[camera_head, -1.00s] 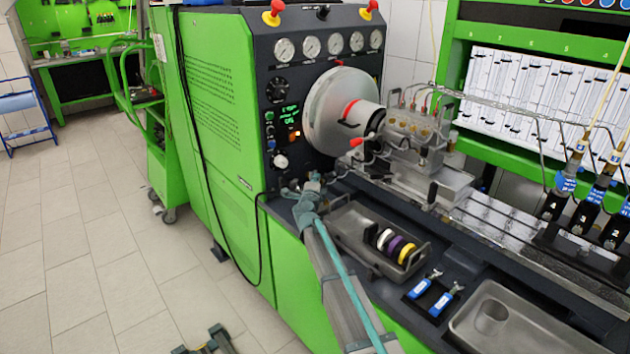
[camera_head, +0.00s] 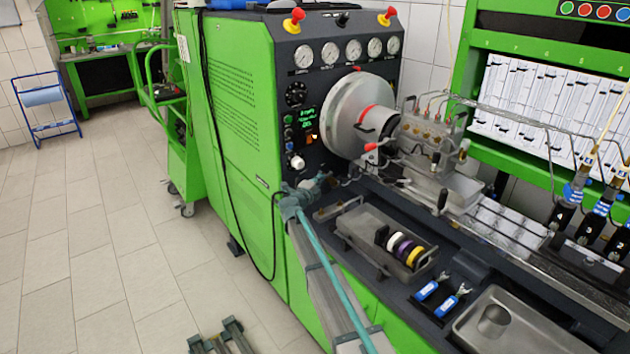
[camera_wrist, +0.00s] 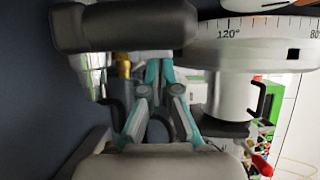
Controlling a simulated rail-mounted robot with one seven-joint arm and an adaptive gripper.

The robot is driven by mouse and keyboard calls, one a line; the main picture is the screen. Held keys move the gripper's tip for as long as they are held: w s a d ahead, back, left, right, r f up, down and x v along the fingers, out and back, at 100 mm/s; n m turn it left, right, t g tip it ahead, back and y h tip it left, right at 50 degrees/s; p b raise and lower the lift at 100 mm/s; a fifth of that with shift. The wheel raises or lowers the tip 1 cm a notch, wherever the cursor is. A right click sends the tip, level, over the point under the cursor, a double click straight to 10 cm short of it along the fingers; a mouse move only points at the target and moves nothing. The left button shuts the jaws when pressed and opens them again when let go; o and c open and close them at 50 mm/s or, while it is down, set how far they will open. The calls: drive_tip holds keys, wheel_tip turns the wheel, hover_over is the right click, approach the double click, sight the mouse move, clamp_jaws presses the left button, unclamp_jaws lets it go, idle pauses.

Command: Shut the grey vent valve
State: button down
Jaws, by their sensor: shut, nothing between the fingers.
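A thick dark grey cylindrical handle (camera_wrist: 125,25), which looks like the grey vent valve's lever, lies crosswise at the upper left in the wrist view. A brass fitting (camera_wrist: 124,66) shows just below it. My gripper (camera_wrist: 158,72) is shut and empty, with its teal fingertips just below the handle in the picture. I cannot tell whether they touch it. In the head view my gripper (camera_head: 316,186) is low at the bench's front panel, below a white knob (camera_head: 297,162). The valve cannot be made out there, as my gripper and arm cover that spot.
The large round flywheel (camera_head: 352,112) is right of my gripper, and also fills the upper right of the wrist view (camera_wrist: 245,52). A metal tray (camera_head: 362,228) with coloured rings (camera_head: 402,247) sits on the bench. Blue-handled tools (camera_head: 427,290) lie nearer.

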drive_tip(key=shift+w+a, duration=0.5)
drive_tip(key=shift+a, duration=0.1)
drive_tip(key=shift+a, duration=0.15)
drive_tip(key=s+a, duration=0.6)
drive_tip(key=shift+s+a+p, duration=0.3)
drive_tip(key=shift+s+a, duration=0.1)
drive_tip(key=shift+a, duration=0.25)
